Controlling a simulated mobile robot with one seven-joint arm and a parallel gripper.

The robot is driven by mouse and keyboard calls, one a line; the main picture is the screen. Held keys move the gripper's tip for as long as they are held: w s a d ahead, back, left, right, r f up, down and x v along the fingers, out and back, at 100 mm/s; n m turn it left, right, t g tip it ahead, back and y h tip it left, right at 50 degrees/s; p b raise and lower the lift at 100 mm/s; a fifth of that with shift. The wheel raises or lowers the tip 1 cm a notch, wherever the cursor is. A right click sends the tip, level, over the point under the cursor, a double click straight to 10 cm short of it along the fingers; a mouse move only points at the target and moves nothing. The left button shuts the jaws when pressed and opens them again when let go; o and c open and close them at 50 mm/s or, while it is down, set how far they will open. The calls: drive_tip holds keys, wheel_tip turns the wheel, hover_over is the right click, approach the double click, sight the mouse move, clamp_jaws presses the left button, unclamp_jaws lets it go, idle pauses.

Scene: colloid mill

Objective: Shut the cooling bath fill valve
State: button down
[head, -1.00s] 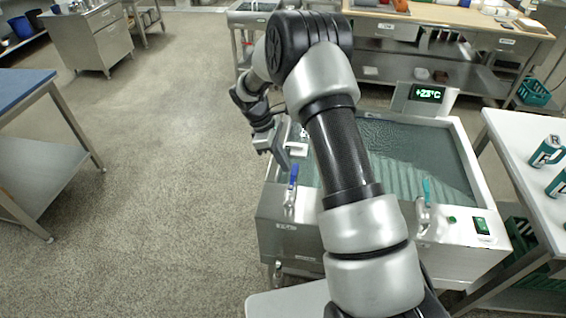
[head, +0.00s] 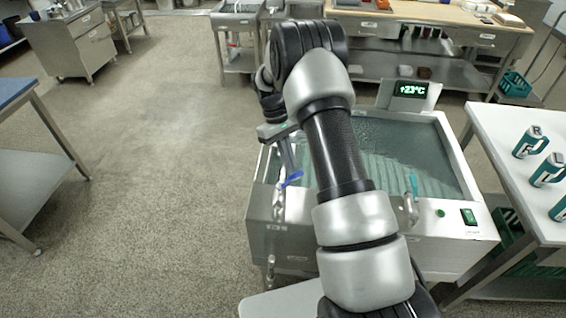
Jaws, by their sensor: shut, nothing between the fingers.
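The cooling bath (head: 262,205) is a steel tank of greenish water with a lit display reading about +23°C. On its front left corner is a valve with a blue lever (head: 291,180), which lies at a slant. A second valve with a teal lever (head: 414,186) stands upright at the front right. The labels are too small to read, so I cannot tell which is the fill valve by name. My gripper (head: 291,168) is shut and empty, pointing down, with its tips at or very near the blue lever. Whether they touch is unclear. My arm hides the middle of the bath.
A blue-topped table (head: 18,97) is at the left. A wooden-topped bench (head: 440,14) stands behind. The floor to the left is clear.

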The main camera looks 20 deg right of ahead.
sight(300, 176)
drive_tip(key=s+d+m+y, duration=0.1)
drive_tip(key=m, duration=0.2)
drive_tip(key=shift+s+d, duration=0.2)
drive_tip(key=m, duration=0.1)
drive_tip(key=s+m+y, duration=0.1)
drive_tip(key=shift+s+d+m, duration=0.2)
drive_tip(key=shift+d+m, duration=0.1)
drive_tip(key=shift+d, duration=0.1)
drive_tip(key=shift+s+d+m+y, duration=0.1)
drive_tip(key=shift+s+m+y, duration=0.35)
drive_tip(key=shift+m, duration=0.45)
drive_tip(key=shift+s+d+m+y, duration=0.1)
drive_tip(key=shift+s+m+y, duration=0.15)
drive_tip(key=shift+s+m, duration=0.55)
drive_tip(key=shift+w, duration=0.1)
drive_tip(key=p+v, duration=0.1)
drive_tip(key=v, duration=1.6)
drive_tip(key=shift+w+r, duration=0.15)
drive_tip(key=shift+r, duration=0.05)
drive_tip(key=shift+d, duration=0.1)
